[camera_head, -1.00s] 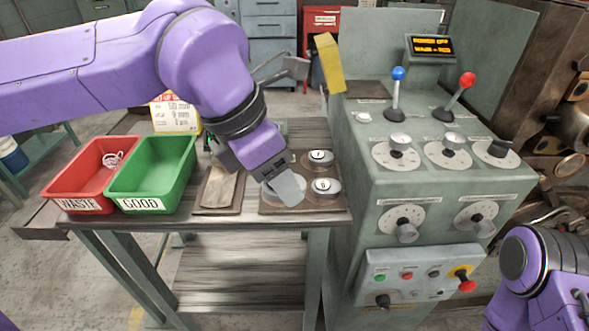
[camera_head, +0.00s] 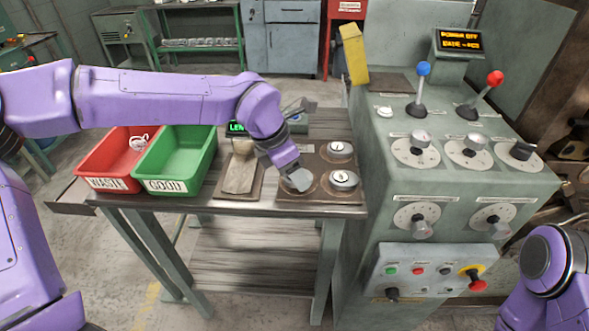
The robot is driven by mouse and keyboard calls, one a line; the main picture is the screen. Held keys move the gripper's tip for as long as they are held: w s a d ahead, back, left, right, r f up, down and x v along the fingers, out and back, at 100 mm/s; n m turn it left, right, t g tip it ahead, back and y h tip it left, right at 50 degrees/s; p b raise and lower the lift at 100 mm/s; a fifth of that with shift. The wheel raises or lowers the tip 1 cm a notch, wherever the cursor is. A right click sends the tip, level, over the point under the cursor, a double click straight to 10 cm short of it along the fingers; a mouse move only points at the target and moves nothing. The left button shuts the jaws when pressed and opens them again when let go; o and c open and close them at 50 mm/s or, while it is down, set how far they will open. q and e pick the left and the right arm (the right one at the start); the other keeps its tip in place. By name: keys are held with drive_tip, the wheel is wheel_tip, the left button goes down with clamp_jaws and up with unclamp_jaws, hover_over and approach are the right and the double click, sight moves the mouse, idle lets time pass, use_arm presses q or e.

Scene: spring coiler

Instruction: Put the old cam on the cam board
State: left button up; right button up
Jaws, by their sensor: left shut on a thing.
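The cam board (camera_head: 320,197) is a brown plate on the right end of the bench. Two silver numbered cams sit on its right side, a back cam (camera_head: 340,149) and a front cam (camera_head: 343,180). My left gripper (camera_head: 297,179) points down over the board's front left place. It is shut on a grey disc, apparently the old cam, which is mostly hidden by the fingers. I cannot tell whether the disc rests on the board. The board's back left is partly hidden by my wrist. My right gripper is out of view; only part of that arm shows at bottom right.
A small board with a pale block (camera_head: 240,172) lies left of the cam board. A green GOOD bin (camera_head: 167,186) and a red WASTE bin (camera_head: 109,184) stand further left. The grey machine (camera_head: 378,215) with levers and dials stands close on the right.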

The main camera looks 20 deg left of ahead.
use_arm(q)
drive_tip(key=o, duration=1.2)
drive_tip(key=shift+f, duration=0.1)
drive_tip(key=v, duration=1.2)
drive_tip(key=shift+s, duration=0.1)
